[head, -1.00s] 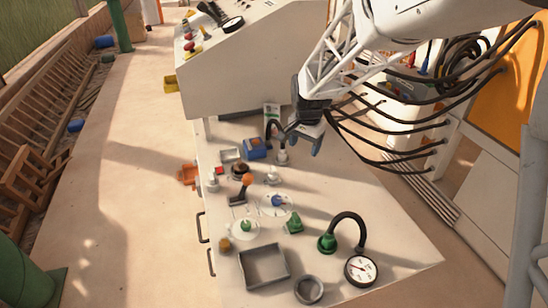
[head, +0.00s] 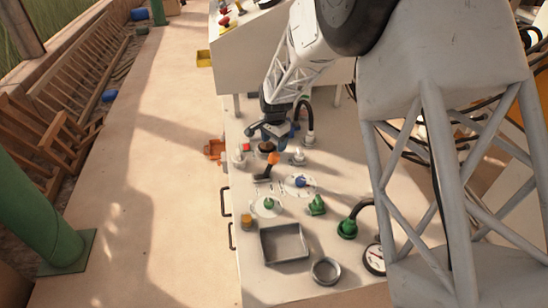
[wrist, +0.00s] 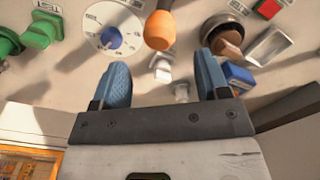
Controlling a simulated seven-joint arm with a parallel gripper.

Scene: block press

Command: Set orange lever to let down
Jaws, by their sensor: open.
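The orange lever (head: 272,160) stands on the bench top, its orange grip leaning up and to the right from a dark base. In the wrist view its rounded orange grip (wrist: 160,30) shows just beyond the fingertips, a little left of the middle between them. My gripper (head: 270,132) is over the bench, behind the lever in the head view. In the wrist view my gripper (wrist: 163,75) has its two blue fingers wide apart, with nothing held between them. The grip appears apart from both fingers. The lever's label is not readable.
A blue knob on a white dial (head: 300,182) is right of the lever. A brown knob (wrist: 228,42) and a blue block (wrist: 238,76) lie near the right finger. A green fitting (head: 316,205), a grey tray (head: 284,243) and a black hose (head: 305,108) also stand on the bench.

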